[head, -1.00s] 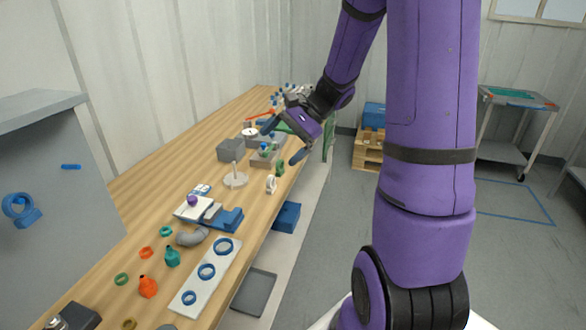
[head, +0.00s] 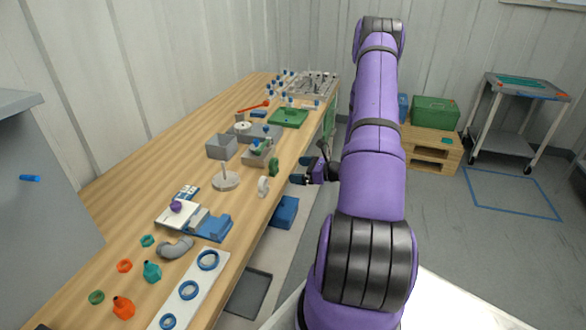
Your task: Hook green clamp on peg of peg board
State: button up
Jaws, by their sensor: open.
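A small green piece (head: 273,166), likely the green clamp, stands near the right edge of the wooden bench, beside a similar white piece (head: 263,187). My gripper (head: 304,178) is to its right, just off the bench edge, partly behind my purple arm. Its jaws are open and I see nothing between them. A grey upright panel (head: 50,215) at the far left carries a blue peg (head: 30,178); it may be the peg board, though only part of it shows.
Grey blocks (head: 222,147), a white disc with a post (head: 226,180) and a green tray (head: 289,117) stand around the green piece. Nearer are a white plate with blue rings (head: 190,290) and loose coloured fittings. A blue bin (head: 285,211) sits below the bench.

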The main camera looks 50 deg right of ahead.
aim_at(276, 169)
jog(key=shift+m, duration=0.4)
jog(key=shift+d+f+x, duration=0.2)
jog(key=shift+x, duration=1.45)
jog(key=shift+d+f+x, duration=0.15)
jog(key=shift+f+x, duration=0.05)
jog(key=shift+x, duration=1.45)
jog(key=shift+d+f+x, duration=0.2)
jog(key=shift+x, duration=1.5)
jog(key=c, duration=1.3)
jog(key=shift+c, duration=0.2)
jog(key=shift+r, duration=3)
